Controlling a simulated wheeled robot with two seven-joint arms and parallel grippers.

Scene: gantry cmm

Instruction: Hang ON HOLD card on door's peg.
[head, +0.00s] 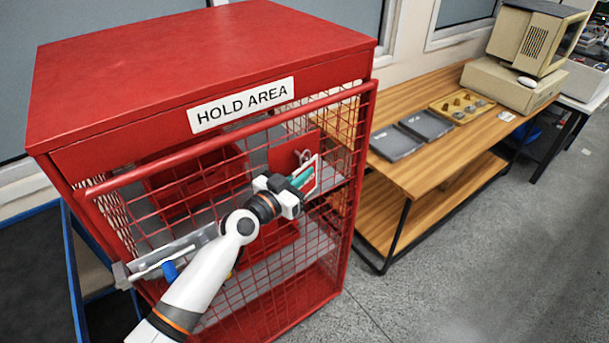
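The ON HOLD card (311,178), pale with a red edge, is in my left gripper (299,181) in the head view. The gripper appears shut on it and hides part of it; I cannot read its face. The card is in front of the mesh door of the red cage, just below a small pale peg (303,156) on a red plate (283,155). I cannot tell whether the card touches the peg or the door. My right gripper is not in view.
The red cage (190,62) carries a HOLD AREA sign (241,104). A metal latch bar (172,254) crosses the door at left, behind my arm. A wooden bench (405,177) at right bears grey plates (395,143), a parts tray (462,107) and an old computer (515,86). Floor at right is clear.

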